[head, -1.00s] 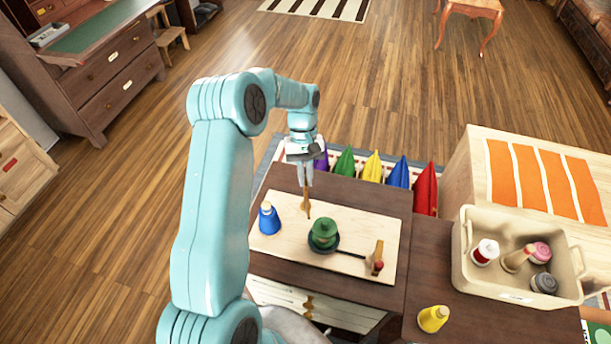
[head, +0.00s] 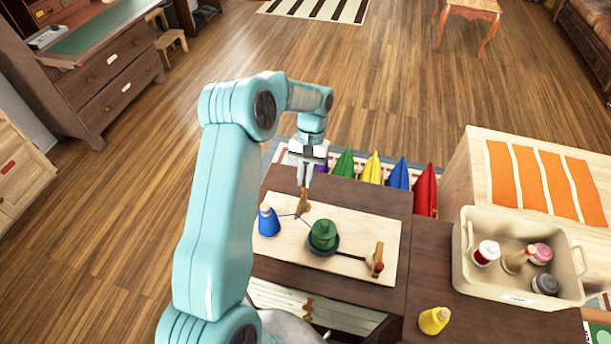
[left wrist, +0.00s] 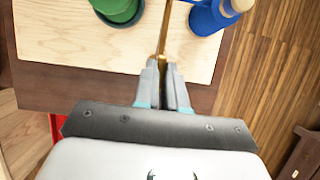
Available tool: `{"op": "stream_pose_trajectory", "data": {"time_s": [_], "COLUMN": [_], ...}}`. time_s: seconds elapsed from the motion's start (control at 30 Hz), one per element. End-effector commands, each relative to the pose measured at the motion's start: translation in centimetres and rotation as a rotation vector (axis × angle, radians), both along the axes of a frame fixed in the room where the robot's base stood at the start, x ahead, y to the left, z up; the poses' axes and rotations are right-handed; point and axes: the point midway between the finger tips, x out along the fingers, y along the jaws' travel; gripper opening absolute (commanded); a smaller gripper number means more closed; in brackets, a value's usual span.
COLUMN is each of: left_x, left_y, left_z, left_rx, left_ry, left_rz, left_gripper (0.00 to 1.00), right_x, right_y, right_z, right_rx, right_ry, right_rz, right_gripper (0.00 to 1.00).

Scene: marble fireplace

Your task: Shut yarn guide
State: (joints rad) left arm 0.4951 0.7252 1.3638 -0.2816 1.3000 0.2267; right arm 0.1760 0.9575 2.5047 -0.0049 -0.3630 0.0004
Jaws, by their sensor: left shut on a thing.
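The golden-brown yarn guide (head: 302,208) stands near the back edge of a pale wooden board (head: 350,222), between a blue cone (head: 268,222) and a green spool (head: 322,235). A thin blue strand runs from the cone past the guide towards the spool. My left gripper (head: 304,184) is above the guide, shut on its upper part. In the left wrist view the guide (left wrist: 164,32) shows as a narrow golden strip between the fingertips (left wrist: 166,72). The guide's foot is hidden in that view. My right gripper is not in view.
A yellow cone (head: 433,320) and a beige bin (head: 520,297) are to the right. Several coloured pointed pieces (head: 372,168) stand behind the board.

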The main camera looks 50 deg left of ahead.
Motion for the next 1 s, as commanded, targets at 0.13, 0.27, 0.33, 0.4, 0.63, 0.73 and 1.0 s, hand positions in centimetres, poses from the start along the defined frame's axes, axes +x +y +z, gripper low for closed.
{"op": "stream_pose_trajectory", "data": {"time_s": [0.13,0.27,0.33,0.4,0.63,0.73,1.0], "left_x": [0.0,0.0,0.0,0.0,0.2,0.7,2.9], "left_y": [0.0,0.0,0.0,0.0,0.1,0.4,1.7], "left_z": [0.0,0.0,0.0,0.0,0.3,1.5,8.0], "left_rx": [0.0,0.0,0.0,-0.001,0.001,0.002,0.002], "left_ry": [-0.001,-0.001,0.0,0.0,-0.002,-0.006,-0.007], "left_rz": [-0.004,-0.004,-0.003,-0.002,-0.001,-0.001,0.0], "left_gripper": [0.0,0.33,0.36,0.36,0.36,0.36,0.36], "right_x": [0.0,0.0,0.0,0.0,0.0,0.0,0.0], "right_y": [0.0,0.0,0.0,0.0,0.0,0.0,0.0], "right_z": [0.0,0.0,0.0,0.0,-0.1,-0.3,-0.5], "right_rx": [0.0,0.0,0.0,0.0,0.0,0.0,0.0], "right_ry": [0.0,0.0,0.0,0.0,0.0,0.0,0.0], "right_rz": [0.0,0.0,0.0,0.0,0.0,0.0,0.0], "right_gripper": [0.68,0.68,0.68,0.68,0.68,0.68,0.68]}}
